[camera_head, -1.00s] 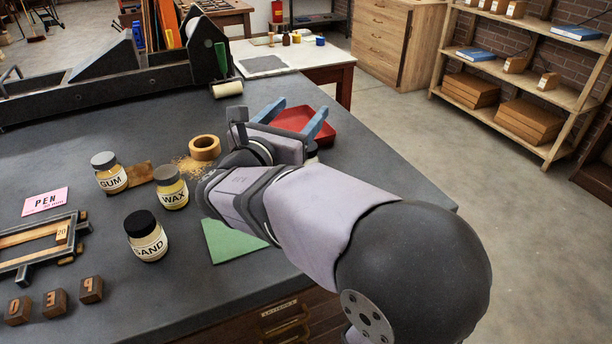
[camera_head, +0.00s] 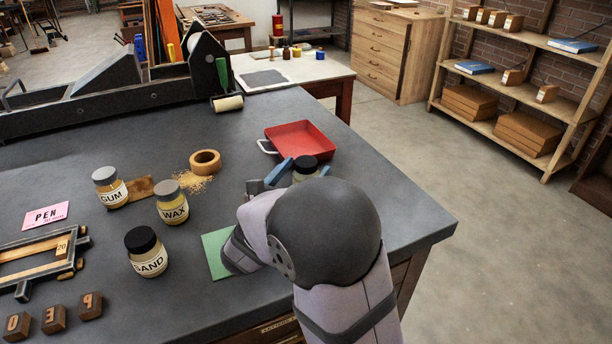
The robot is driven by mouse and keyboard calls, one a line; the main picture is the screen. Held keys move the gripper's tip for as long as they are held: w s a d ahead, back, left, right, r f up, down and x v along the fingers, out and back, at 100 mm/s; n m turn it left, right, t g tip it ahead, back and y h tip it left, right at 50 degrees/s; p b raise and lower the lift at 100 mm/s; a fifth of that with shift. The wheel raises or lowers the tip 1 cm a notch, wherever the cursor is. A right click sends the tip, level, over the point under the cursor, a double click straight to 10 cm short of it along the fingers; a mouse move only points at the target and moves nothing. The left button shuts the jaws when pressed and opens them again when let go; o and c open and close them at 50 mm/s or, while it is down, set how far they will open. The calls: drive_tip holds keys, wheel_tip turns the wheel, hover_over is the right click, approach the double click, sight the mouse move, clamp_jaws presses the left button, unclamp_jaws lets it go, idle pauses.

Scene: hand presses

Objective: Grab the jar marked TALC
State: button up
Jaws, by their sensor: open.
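A jar with a black lid (camera_head: 306,162) stands near the front of the red tray, mostly hidden behind my arm. Its label does not show, so I cannot read whether it says TALC. My gripper (camera_head: 301,174) is open, with one blue finger to the left of this jar and a bit of blue at its right. I cannot tell whether the fingers touch it. Other jars stand to the left: GUM (camera_head: 110,188) and WAX (camera_head: 172,204) with grey lids, and SAND (camera_head: 147,253) with a black lid.
The red tray (camera_head: 302,140) lies just behind the black-lidded jar. A green sheet (camera_head: 216,257) lies under my arm. The table's right edge is clear.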

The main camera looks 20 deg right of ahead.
sight(312, 159)
drive_tip(key=shift+p+x, duration=0.55)
drive_tip(key=shift+x, duration=2.1)
drive_tip(key=shift+r, duration=0.1)
drive_tip(key=shift+c, duration=0.5)
drive_tip(key=c, duration=1.2)
